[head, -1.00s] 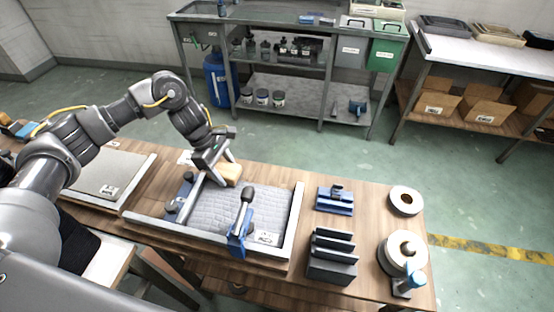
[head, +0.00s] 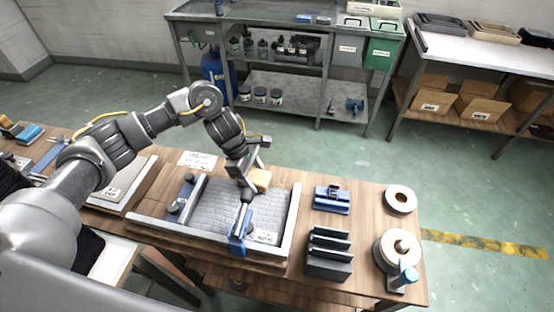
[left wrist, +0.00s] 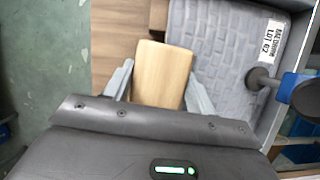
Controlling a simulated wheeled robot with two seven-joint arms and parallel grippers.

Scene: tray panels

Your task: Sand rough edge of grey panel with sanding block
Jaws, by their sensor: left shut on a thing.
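The grey panel (head: 215,207) lies in a light-rimmed tray (head: 297,215) on the wooden bench, its surface quilted-looking. My left gripper (head: 253,177) is shut on the tan sanding block (head: 261,181) at the far edge of the panel, toward its right end. In the left wrist view the block (left wrist: 162,75) sits between the fingers and overlaps the edge of the panel (left wrist: 222,60). Whether the block touches the edge is hard to tell. A blue clamp (head: 238,245) with a dark handle grips the near side. My right gripper is not in view.
A second clamp (head: 179,205) stands at the panel's left. To the right are a blue fixture (head: 332,199), a dark slotted rack (head: 329,252), a tape roll (head: 400,198) and a tape dispenser (head: 397,250). Another panel tray (head: 117,190) lies left.

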